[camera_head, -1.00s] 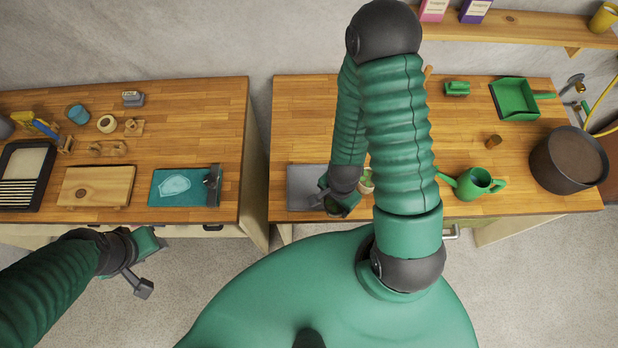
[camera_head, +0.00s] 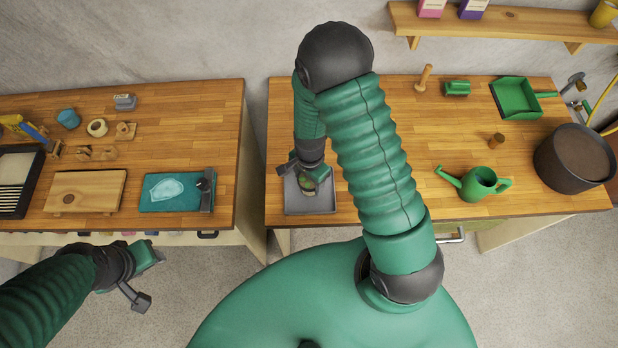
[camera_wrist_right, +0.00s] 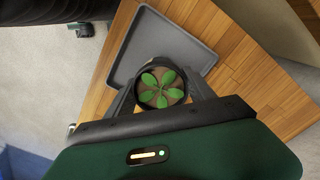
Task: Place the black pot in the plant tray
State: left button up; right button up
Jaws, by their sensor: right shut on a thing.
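The black pot (camera_wrist_right: 149,98) holds soil and a small green-leaved plant; in the head view the plant (camera_head: 308,184) shows just below my right gripper. My right gripper (camera_wrist_right: 160,92) is shut on the pot, with one finger on each side of it. The grey plant tray (camera_wrist_right: 187,46) lies beneath and around the pot in the right wrist view; the tray (camera_head: 325,204) also shows at the right bench's front left. I cannot tell whether the pot touches the tray floor. My left gripper (camera_head: 150,280) hangs in front of the left bench, apart from everything, its fingers spread open.
A green watering can (camera_head: 478,184), a large dark planter (camera_head: 576,160), a green dustpan (camera_head: 515,98) and a wooden dibber (camera_head: 424,78) stand on the right bench. The left bench holds a wooden board (camera_head: 85,191) and a teal mat (camera_head: 160,204). A gap separates the benches.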

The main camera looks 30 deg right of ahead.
jog(key=shift+w+a+f, duration=0.1)
jog(key=shift+w+f, duration=0.05)
jog(key=shift+f, duration=0.35)
jog(key=o, duration=1.7)
jog(key=shift+d, duration=0.25)
jog(key=shift+r, duration=0.2)
jog(key=r, duration=0.4)
jog(key=r+b, duration=0.1)
jog(key=r, duration=0.6)
jog(key=shift+s+a+r, duration=0.15)
jog(key=shift+s+r, duration=0.1)
jog(key=shift+r, duration=0.05)
jog(key=s+a+r+n, duration=0.1)
jog(key=r+n, duration=0.1)
jog(key=n, duration=0.3)
jog(key=s+a+r+n+t, duration=0.1)
jog(key=s+a+r+n, duration=0.1)
jog(key=n, duration=0.3)
jog(key=s+a+r+n+t, duration=0.1)
jog(key=r+n, duration=0.1)
jog(key=n, duration=0.3)
jog(key=shift+s+a+r, duration=0.1)
jog(key=shift+s+a, duration=0.15)
